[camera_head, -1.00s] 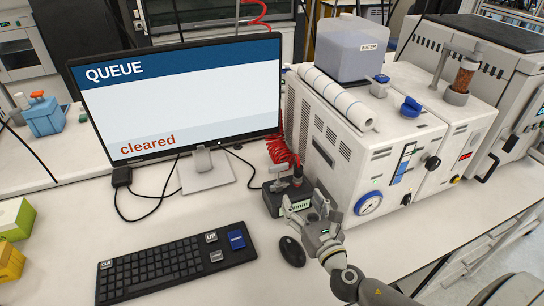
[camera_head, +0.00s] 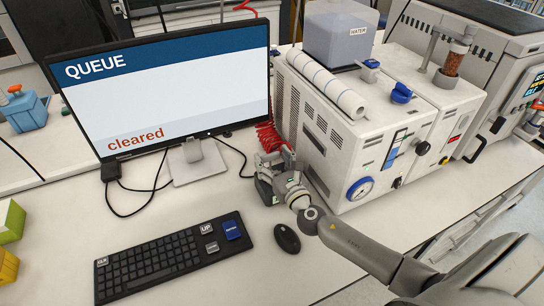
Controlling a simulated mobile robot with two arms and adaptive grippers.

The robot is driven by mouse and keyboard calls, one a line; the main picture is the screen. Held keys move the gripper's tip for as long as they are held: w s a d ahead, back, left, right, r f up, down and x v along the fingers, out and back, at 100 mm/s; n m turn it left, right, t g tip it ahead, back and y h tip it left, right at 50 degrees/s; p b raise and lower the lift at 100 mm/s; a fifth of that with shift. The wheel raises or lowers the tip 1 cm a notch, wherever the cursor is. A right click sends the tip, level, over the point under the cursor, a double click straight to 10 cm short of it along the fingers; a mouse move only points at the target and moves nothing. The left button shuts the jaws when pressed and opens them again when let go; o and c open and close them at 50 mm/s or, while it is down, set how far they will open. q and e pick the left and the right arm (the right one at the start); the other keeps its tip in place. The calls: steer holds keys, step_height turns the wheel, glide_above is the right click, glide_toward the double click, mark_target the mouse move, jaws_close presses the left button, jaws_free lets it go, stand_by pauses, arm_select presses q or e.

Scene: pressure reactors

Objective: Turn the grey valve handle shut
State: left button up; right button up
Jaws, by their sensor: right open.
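My right gripper (camera_head: 274,160) is open and reaches forward over the small dark valve block behind the mouse. The dark valve block (camera_head: 263,192) shows only in part, at its left side, beneath the gripper. The grey valve handle on top of it is largely hidden by the gripper fingers, and I cannot tell its angle or whether the fingers touch it. The red coiled hose (camera_head: 268,138) rises just behind the gripper. My left gripper is not in view.
A monitor (camera_head: 165,85) reading "cleared" stands left of the gripper. A keyboard (camera_head: 172,258) and mouse (camera_head: 287,238) lie in front. A white instrument (camera_head: 345,150) with a pressure gauge (camera_head: 360,188) stands close on the right.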

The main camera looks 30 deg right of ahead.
steer(key=shift+w, duration=0.3)
steer(key=shift+c, duration=0.6)
steer(key=c, duration=0.6)
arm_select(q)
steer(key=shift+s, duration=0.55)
